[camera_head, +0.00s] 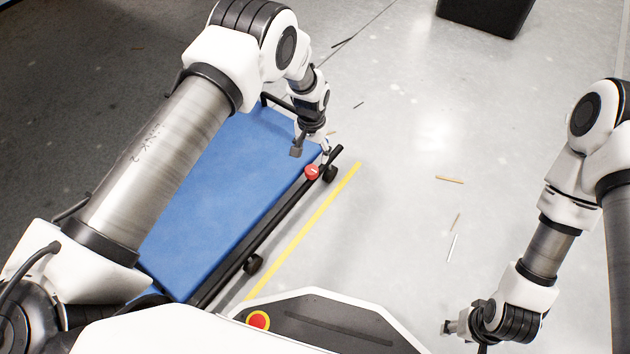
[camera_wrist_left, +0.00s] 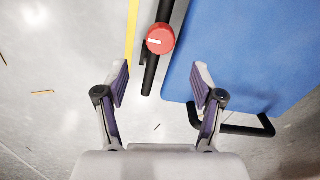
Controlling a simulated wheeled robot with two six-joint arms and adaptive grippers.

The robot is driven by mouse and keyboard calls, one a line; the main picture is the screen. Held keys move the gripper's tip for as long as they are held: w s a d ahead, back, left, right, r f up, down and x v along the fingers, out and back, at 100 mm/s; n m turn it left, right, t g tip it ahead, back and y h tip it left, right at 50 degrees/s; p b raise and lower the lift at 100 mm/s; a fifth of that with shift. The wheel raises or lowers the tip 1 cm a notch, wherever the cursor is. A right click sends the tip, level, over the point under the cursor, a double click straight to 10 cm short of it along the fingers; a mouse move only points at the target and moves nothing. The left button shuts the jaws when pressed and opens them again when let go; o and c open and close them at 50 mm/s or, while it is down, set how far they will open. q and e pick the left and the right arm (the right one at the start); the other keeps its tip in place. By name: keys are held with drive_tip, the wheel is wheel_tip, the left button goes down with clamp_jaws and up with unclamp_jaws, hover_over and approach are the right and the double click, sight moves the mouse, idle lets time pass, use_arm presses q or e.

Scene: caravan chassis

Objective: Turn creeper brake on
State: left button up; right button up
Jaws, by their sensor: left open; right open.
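The creeper (camera_head: 222,188) is a low blue padded board on a black frame with small casters, lying on the floor at the left of the head view. Its red round brake knob (camera_head: 312,172) sits on the black side rail near the far end and carries a small white mark. In the left wrist view the knob (camera_wrist_left: 160,39) is ahead of the fingers, and the blue pad (camera_wrist_left: 245,60) is to its right. My left gripper (camera_head: 312,150) is open above that corner, apart from the knob. My right gripper (camera_head: 452,327) is open and empty at the lower right, far from the creeper.
A yellow floor line (camera_head: 305,232) runs beside the creeper's right side. A black bin (camera_head: 485,14) stands at the top. Thin scraps (camera_head: 450,180) lie on the otherwise clear floor. A black handle bar (camera_wrist_left: 245,129) sticks out at the creeper's end.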

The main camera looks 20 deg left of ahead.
sight(312, 169)
use_arm(q)
wheel_tip(312, 169, down, 8)
drive_tip(key=b, duration=0.4)
drive_tip(key=shift+r, duration=0.25)
drive_tip(key=shift+c, duration=0.4)
drive_tip(key=c, duration=1.1)
